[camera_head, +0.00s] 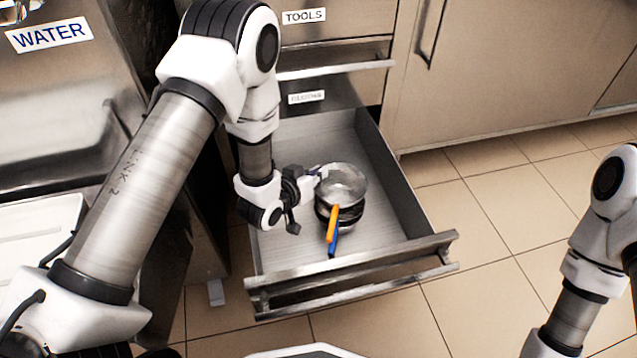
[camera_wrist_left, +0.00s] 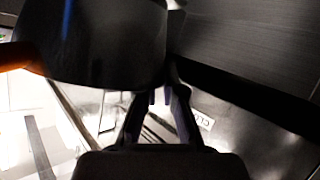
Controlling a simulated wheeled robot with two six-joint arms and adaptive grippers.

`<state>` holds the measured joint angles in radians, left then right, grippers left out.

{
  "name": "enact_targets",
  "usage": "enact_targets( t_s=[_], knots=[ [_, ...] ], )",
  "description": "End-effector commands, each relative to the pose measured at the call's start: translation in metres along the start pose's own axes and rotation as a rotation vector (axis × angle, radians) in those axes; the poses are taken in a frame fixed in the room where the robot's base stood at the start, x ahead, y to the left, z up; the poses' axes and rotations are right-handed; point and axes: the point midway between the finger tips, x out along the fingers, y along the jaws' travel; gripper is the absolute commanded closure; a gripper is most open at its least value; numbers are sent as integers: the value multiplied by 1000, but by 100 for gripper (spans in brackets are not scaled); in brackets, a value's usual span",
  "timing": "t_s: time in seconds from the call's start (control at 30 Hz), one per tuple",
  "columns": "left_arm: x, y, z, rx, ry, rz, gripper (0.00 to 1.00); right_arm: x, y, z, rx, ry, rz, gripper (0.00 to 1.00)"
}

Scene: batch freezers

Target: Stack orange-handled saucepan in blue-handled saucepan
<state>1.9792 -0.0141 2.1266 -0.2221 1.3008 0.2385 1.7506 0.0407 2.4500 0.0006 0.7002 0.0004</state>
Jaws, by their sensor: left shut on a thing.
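The orange-handled saucepan (camera_head: 343,181) is in the open drawer, at or just above the top of the blue-handled saucepan (camera_head: 323,212). Both handles point towards the drawer front, the orange one over the blue one (camera_head: 332,247). I cannot tell how deep the upper pan sits in the lower one. My left gripper (camera_head: 317,173) is shut on the left rim of the orange-handled saucepan. In the left wrist view the dark pan side (camera_wrist_left: 100,55) and its orange handle (camera_wrist_left: 15,55) fill the upper left, by the fingertips (camera_wrist_left: 163,92). My right gripper is out of view.
The drawer (camera_head: 285,250) is pulled out, with bare floor in it around the pans. Its front edge (camera_head: 350,278) and side walls stand up around them. A drawer labelled TOOLS (camera_head: 304,16) is above. Tiled floor (camera_head: 480,270) is clear to the right.

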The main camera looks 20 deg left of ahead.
Motion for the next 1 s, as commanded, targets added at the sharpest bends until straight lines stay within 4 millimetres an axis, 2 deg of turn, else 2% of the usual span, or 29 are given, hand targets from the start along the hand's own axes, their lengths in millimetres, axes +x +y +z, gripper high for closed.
enact_targets(
  t_s=[0.03,0.23,0.73,0.8,0.83,1.0],
  knots=[
    [3,-2,5,0,2,0,100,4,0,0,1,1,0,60],
    [2,-1,2,0,3,0,100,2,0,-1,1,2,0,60],
    [6,-4,13,0,3,0,100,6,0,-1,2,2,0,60],
    [6,-4,13,0,1,0,72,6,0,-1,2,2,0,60],
    [6,-4,13,0,1,0,68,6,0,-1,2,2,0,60],
    [6,-4,13,0,1,0,68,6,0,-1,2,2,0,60]
  ],
)
